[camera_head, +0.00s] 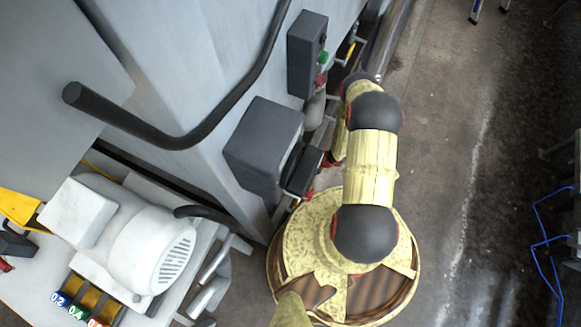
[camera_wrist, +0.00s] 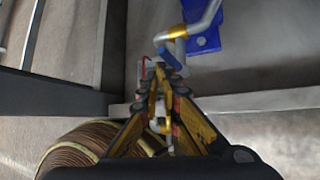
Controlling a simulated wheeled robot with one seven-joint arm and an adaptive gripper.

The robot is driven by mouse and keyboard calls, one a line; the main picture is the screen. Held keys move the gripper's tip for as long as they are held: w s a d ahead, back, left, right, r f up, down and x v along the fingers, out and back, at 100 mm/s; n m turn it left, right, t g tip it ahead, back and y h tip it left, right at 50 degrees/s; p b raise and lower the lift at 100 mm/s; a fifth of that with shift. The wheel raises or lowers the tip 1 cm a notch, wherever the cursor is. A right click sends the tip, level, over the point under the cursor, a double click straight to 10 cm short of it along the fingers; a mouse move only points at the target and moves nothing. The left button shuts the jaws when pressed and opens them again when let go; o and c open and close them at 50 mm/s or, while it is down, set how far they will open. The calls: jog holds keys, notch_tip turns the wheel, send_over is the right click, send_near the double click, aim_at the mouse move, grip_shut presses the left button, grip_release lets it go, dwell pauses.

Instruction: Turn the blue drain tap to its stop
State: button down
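The blue drain tap (camera_wrist: 172,61) shows in the wrist view as a short blue lever just beyond my fingertips. It sits by a grey pipe (camera_wrist: 203,24) with a gold band. My gripper (camera_wrist: 160,76) points at it, its fingers drawn close together at the tips. I cannot tell whether the tips touch the lever or hold anything. In the head view my arm hides the gripper, and I cannot make out the tap there.
A larger blue piece (camera_wrist: 207,42) lies behind the pipe. In the head view, a grey machine with a black handle bar (camera_head: 190,138), a dark box (camera_head: 262,145) and a button box (camera_head: 306,55) stands left of my arm. A white motor (camera_head: 150,250) is lower left.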

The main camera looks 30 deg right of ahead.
jog(key=shift+w+d+r, duration=0.15)
jog(key=shift+w+d, duration=0.35)
jog(key=shift+w, duration=0.2)
jog(key=s+v, duration=0.1)
jog(key=v, duration=1)
jog(key=shift+s, duration=0.35)
jog(key=shift+a+r, duration=0.1)
jog(key=shift+r, duration=0.05)
